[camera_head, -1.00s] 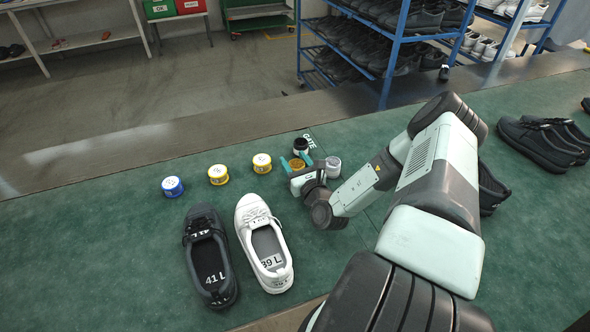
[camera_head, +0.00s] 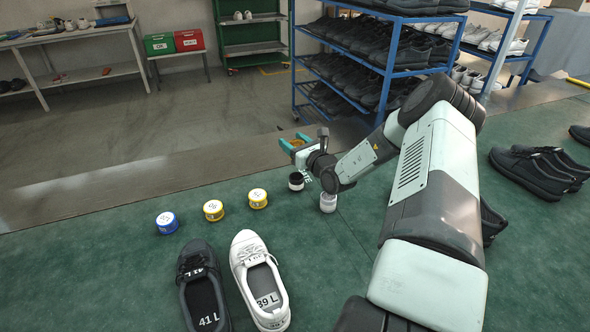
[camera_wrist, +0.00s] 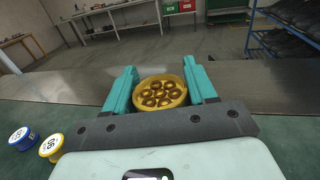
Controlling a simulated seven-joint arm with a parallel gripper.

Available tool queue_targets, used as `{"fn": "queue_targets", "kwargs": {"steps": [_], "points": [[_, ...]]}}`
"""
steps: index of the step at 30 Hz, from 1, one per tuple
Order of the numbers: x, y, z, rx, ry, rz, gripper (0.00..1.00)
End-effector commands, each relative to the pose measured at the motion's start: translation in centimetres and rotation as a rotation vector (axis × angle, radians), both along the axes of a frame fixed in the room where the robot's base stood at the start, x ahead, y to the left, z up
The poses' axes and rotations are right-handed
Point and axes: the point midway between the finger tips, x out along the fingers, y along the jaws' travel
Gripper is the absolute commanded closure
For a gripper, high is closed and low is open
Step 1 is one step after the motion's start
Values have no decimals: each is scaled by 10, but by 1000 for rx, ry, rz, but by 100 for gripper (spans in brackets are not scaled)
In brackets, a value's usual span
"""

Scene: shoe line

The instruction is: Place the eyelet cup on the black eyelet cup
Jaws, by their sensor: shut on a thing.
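My gripper (camera_head: 293,141) is shut on an eyelet cup (camera_wrist: 160,93), a round yellow cup holding several brass-coloured rings. The teal fingers press it from left and right in the wrist view. In the head view the yellow cup (camera_head: 297,143) is held up in the air, apart from the bench. The black eyelet cup (camera_head: 296,182) stands upright on the green mat, below the held cup in the picture. My gripper does not touch it. The black cup does not show in the wrist view.
A white cup (camera_head: 328,203) stands right of the black one. Two yellow cups (camera_head: 214,210) (camera_head: 258,198) and a blue cup (camera_head: 167,222) stand to the left. A black shoe (camera_head: 203,290) and a white shoe (camera_head: 259,278) lie in front. The bench (camera_head: 110,265) is clear at left.

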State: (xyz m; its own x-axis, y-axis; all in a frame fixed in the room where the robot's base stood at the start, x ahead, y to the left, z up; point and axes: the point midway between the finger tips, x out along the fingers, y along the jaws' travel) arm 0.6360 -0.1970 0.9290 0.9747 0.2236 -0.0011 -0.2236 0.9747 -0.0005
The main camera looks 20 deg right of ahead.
Motion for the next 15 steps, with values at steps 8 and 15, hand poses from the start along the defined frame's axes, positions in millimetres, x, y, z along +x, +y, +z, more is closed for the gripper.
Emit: {"fn": "queue_targets", "kwargs": {"steps": [8,15], "points": [[0,0,-38,0,-2,-1,80],[0,1,-67,1,-1,0,80]]}}
